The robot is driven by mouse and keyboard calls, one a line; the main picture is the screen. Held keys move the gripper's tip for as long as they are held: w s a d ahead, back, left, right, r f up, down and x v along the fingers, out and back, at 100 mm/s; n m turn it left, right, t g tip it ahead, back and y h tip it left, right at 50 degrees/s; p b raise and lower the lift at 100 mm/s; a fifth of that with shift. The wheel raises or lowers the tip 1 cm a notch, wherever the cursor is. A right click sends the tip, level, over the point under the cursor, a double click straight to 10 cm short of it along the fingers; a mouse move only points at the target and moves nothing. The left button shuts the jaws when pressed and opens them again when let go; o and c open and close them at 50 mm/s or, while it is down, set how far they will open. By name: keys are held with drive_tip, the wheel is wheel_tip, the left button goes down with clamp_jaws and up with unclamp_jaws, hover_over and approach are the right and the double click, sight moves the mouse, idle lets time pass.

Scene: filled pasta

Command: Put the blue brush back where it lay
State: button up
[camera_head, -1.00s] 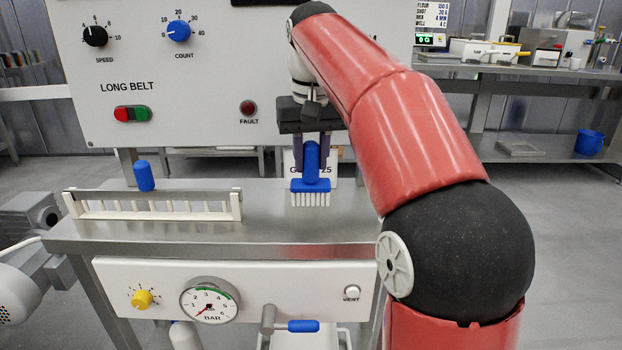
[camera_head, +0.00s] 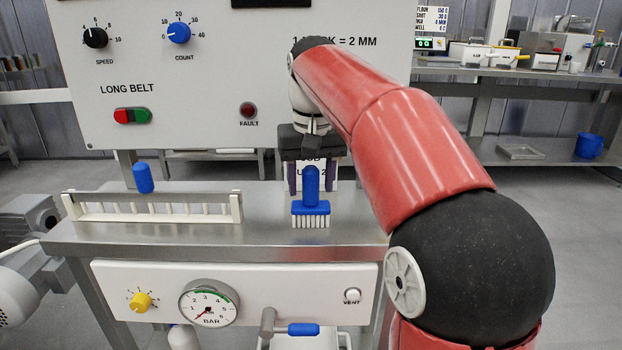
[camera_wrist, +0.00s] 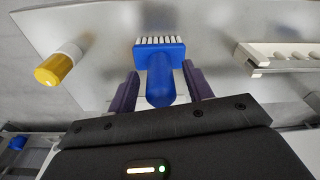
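The blue brush (camera_head: 311,208) is upright, handle up and white bristles down, at the steel table (camera_head: 265,228) near its front edge. Whether its bristles touch the top is hard to tell. My gripper (camera_head: 312,188) is at the handle, with one dark purple finger on each side. In the wrist view the brush handle (camera_wrist: 161,82) lies between the fingers of my gripper (camera_wrist: 160,92), with a visible gap on both sides. The fingers look open, not pressed on the handle.
A white slotted rack (camera_head: 155,208) stands left of the brush, with a blue knob (camera_head: 144,178) behind it. A white card is partly hidden behind my gripper. In the wrist view a yellow-ended white cylinder (camera_wrist: 58,66) stands at the left. The tabletop between rack and brush is clear.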

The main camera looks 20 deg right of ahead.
drive_tip(key=shift+f+b, duration=0.15)
drive_tip(key=shift+b, duration=0.35)
drive_tip(key=r, duration=0.2)
drive_tip(key=r+p, duration=0.1)
drive_tip(key=r, duration=0.2)
drive_tip(key=s+a+r, duration=0.1)
drive_tip(key=r, duration=0.2)
drive_tip(key=shift+p, duration=0.35)
drive_tip(key=s+f+t, duration=0.4)
drive_tip(key=s+f, duration=1.7)
drive_tip(key=f, duration=0.1)
drive_tip(key=shift+s+d+f+n, duration=0.25)
drive_tip(key=shift+s+d+n, duration=0.05)
drive_tip(key=shift+d+n, duration=0.1)
drive_tip(key=shift+c, duration=0.2)
